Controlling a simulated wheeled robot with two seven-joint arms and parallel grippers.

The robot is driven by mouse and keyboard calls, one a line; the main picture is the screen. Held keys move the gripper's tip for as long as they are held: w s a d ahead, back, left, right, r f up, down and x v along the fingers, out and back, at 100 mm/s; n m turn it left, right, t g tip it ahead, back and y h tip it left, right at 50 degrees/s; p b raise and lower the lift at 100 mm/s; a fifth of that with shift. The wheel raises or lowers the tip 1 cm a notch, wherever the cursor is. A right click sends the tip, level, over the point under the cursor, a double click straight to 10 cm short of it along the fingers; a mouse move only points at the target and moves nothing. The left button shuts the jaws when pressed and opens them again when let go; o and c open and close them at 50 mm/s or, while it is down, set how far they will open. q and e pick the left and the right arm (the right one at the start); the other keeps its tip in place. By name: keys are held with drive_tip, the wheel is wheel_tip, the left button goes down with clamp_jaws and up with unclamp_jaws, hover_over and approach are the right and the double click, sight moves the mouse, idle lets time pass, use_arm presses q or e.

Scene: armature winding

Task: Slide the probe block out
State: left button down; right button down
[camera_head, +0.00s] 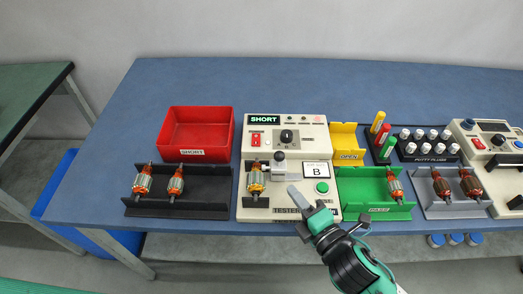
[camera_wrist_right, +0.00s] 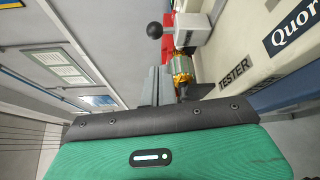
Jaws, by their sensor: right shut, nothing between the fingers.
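The beige tester (camera_head: 309,205) stands at the middle of the table, with an armature (camera_head: 256,180) lying in its cradle at the left. The grey probe block (camera_head: 283,169) with a dark ball knob (camera_head: 279,155) sits just right of the armature. In the right wrist view the probe block (camera_wrist_right: 193,29) shows beside the armature (camera_wrist_right: 182,66), with its black knob (camera_wrist_right: 154,30) sticking out. My right gripper (camera_head: 293,190) is shut and empty, over the tester's front, in front of and apart from the block; its fingers also show in the right wrist view (camera_wrist_right: 157,80). My left gripper is out of view.
The tester panel reads SHORT, with a card B (camera_head: 317,171) and a green button (camera_head: 322,187) near my right gripper. A red SHORT bin (camera_head: 196,148) and a dark armature rack (camera_head: 205,197) stand left. A green PASS tray (camera_head: 360,199) stands right. Bare table lies behind.

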sight(279, 165)
drive_tip(key=shift+w+a+r, duration=0.1)
drive_tip(key=shift+w+a, duration=0.1)
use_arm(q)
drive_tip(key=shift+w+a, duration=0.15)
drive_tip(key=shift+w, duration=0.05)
use_arm(e)
drive_tip(key=shift+s, duration=0.1)
drive_tip(key=shift+d, duration=0.1)
